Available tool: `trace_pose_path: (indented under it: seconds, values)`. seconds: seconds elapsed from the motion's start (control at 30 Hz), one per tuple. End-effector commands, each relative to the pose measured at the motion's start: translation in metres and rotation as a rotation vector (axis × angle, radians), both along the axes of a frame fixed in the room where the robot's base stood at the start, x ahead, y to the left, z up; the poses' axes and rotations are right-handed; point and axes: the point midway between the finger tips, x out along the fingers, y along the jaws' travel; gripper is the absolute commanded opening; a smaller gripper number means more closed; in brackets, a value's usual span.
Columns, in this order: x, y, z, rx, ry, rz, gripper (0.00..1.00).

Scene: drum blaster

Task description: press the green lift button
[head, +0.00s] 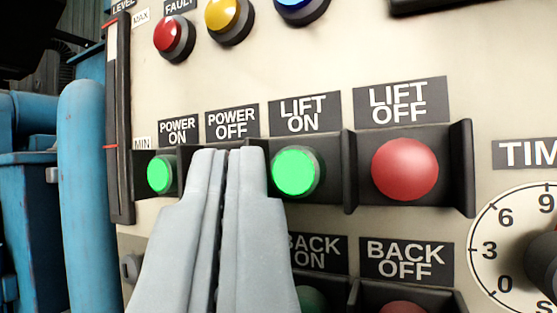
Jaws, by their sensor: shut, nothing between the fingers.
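The green lift button (295,171) is round and bright green, under the label "LIFT ON" (304,114) in the head view. It sits in a dark recessed guard, just right of my gripper. My gripper (230,154) is shut and empty, its grey fingers side by side and pointing at the panel. The fingertips overlap the guard in the picture, between the green power button (159,174) and the green lift button. They cover the spot under the "POWER OFF" label. I cannot tell whether the fingertips touch the panel.
The red lift-off button (405,169) is to the right, behind a raised divider. The back buttons are lower, partly hidden. A timer dial (515,240) is at far right. Red, yellow and blue lamps are above. Blue pipes (82,190) stand at left.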

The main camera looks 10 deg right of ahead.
Motion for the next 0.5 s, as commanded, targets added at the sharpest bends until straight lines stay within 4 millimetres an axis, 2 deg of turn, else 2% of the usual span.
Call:
trace_pose_path:
  seconds: [0.3,0.5]
  values:
    - [-0.022,0.014,0.0,-0.001,0.0,0.001,0.0]
    - [-0.027,0.017,0.0,0.0,0.0,0.0,0.0]
